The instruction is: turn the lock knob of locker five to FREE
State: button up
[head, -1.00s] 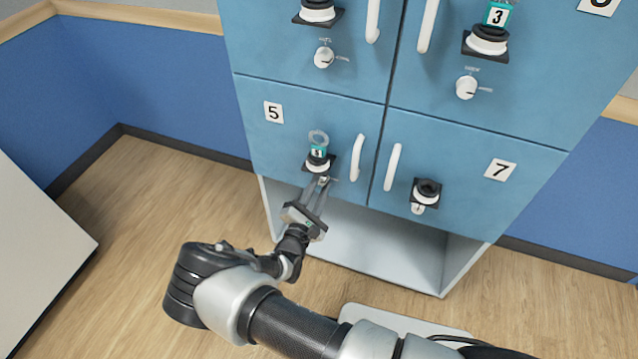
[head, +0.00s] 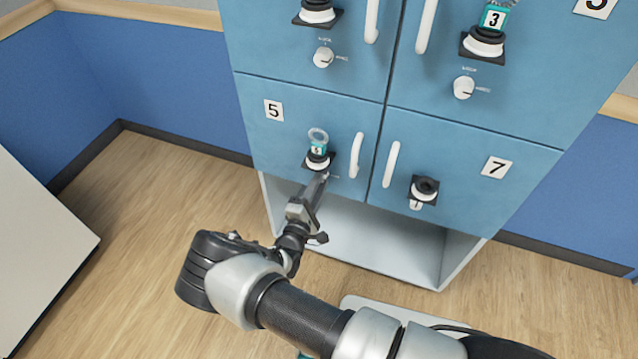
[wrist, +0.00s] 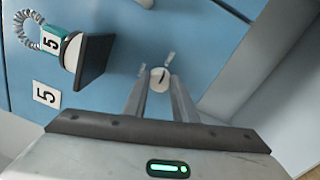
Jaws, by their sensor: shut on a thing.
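Locker five (head: 272,135) is a blue door with a "5" plate (head: 274,110), shut, at the lower left of the cabinet in the head view. My gripper (head: 324,178) reaches its lower edge, just below the black holder. In the wrist view the round white lock knob (wrist: 159,79) sits between the fingertips of my gripper (wrist: 158,84), which is shut on it. The knob has a dark pointer mark. Two small labels beside it are too small to read. In the head view my fingers mostly hide the knob.
A teal tag marked 5 with a coil (head: 317,148) sits on the black holder (head: 320,162) right above the knob. The white door handle (head: 356,155) stands to its right. Locker seven (head: 460,165) is shut. An open white space (head: 380,245) lies below.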

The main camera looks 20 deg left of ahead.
jog(key=shift+w+r, duration=0.1)
jog(key=o, duration=1)
jog(key=shift+o, duration=0.2)
jog(key=s+a, duration=0.1)
jog(key=s, duration=1.6)
jog(key=shift+s+a+f+p, duration=0.2)
jog(key=shift+f+p, duration=0.15)
jog(key=shift+f, duration=0.1)
jog(key=shift+r, duration=0.1)
